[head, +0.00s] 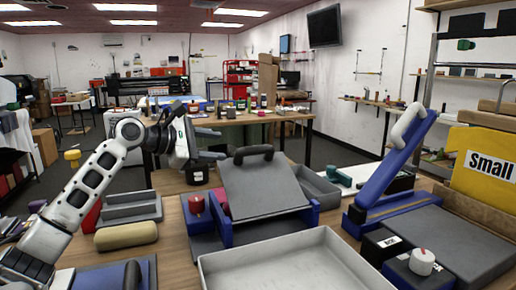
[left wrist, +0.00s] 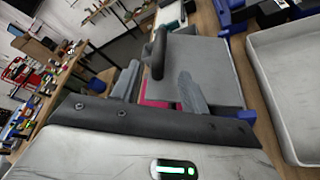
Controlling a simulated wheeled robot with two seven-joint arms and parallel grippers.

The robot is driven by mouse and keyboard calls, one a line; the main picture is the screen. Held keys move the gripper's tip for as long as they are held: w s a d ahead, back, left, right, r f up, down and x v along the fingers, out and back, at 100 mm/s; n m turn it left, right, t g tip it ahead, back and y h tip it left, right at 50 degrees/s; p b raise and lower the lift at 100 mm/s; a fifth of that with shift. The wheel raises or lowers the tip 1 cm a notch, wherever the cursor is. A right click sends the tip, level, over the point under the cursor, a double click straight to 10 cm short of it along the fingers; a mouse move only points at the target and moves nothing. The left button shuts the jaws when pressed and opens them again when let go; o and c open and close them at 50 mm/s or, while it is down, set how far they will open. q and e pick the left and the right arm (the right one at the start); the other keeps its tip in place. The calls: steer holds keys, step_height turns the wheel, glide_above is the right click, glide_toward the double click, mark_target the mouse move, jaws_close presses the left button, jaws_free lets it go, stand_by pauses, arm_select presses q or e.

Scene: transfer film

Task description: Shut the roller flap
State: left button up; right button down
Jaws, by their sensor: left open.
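The roller flap is a grey plate (head: 262,185) with a black bar handle (head: 254,153) on its upper edge. It stands raised and tilted on a blue and grey base (head: 203,228). In the left wrist view the flap (left wrist: 205,65) and its handle (left wrist: 158,52) lie just beyond my fingers. My left gripper (head: 222,144) is open and empty, to the left of the handle and apart from it in the head view. Its two fingers also show in the left wrist view (left wrist: 160,85). My right gripper is not in view.
A pale empty tray (head: 290,262) stands in front of the flap. A blue lever device with a white handle (head: 408,125) is at right, beside a yellow "Small" sign (head: 484,165). A red knob (head: 196,203), a tan roll (head: 126,235) and grey trays (head: 130,208) are at left.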

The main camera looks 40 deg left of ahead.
mark_target(254, 151)
arm_select(q)
steer(key=p+x, duration=0.3)
steer(key=x, duration=0.8)
steer(key=shift+w+r, duration=0.15)
steer(key=shift+w+d+f, duration=0.1)
steer(key=shift+w+f, duration=0.15)
steer(key=shift+w, duration=0.3)
steer(key=shift+w+f, duration=0.1)
steer(key=shift+w, duration=0.05)
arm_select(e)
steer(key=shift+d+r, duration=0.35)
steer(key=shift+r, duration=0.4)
arm_select(q)
jaws_close()
